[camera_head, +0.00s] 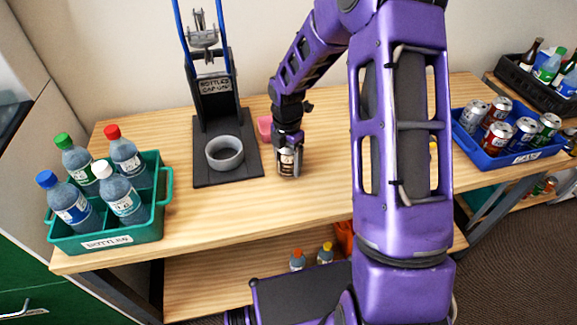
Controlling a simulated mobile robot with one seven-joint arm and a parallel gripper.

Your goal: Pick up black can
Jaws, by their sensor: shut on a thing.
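A dark can (287,165) with a pale lower label stands upright at the middle of the wooden table. My gripper (288,150) points down over it and is shut on it, with the fingers on its sides. The can's base is at or very close to the tabletop; I cannot tell whether it touches. The fingers hide part of its upper half.
A green crate (110,239) of capped bottles stands at the left. A black bottle stand (213,120) with a grey ring is just left of my gripper. A blue crate (510,154) of cans is at the right. The table's front middle is clear; my arm hides its right part.

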